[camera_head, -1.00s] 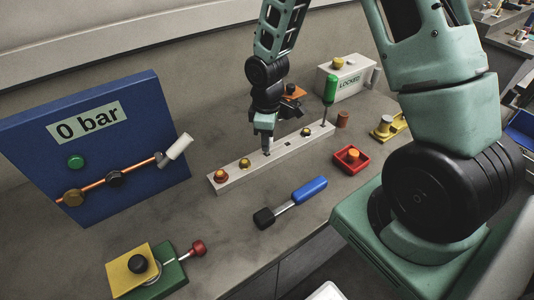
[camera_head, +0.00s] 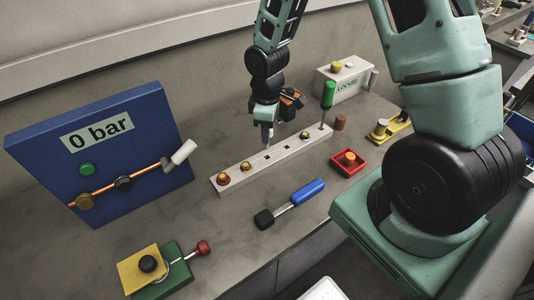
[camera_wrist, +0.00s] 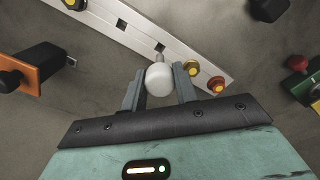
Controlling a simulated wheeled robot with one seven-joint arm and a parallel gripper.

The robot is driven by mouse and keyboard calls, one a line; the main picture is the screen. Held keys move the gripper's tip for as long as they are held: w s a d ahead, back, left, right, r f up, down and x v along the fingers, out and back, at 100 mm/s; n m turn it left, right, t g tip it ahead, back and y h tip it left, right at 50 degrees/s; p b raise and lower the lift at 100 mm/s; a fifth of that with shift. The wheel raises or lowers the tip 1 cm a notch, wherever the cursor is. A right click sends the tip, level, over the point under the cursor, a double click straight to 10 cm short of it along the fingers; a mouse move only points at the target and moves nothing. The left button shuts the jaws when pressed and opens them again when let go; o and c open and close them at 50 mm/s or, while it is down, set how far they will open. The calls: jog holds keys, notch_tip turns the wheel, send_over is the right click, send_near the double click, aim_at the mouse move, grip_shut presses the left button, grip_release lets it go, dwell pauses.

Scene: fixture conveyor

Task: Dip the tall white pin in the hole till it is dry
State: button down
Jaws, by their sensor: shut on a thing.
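My gripper (camera_head: 266,118) is shut on the white pin (camera_head: 267,138), which hangs below it over the light grey bar (camera_head: 237,177). In the wrist view my gripper (camera_wrist: 159,70) has a finger on each side of the pin's round white head (camera_wrist: 159,79). A thin shank shows beyond the head. A square dark hole (camera_head: 267,156) lies in the bar just below the pin. Another square hole (camera_wrist: 121,23) shows clear in the wrist view. The pin's lower tip looks close above the bar; the exact gap is hard to tell.
Red and yellow buttons (camera_head: 223,178) and a green-handled tool (camera_head: 328,94) stand on the bar. A blue "0 bar" panel (camera_head: 60,165) is at left. A blue-handled tool (camera_head: 305,193) lies in front.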

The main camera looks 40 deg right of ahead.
jog(key=shift+r+p, duration=0.85)
jog(key=shift+r, duration=0.3)
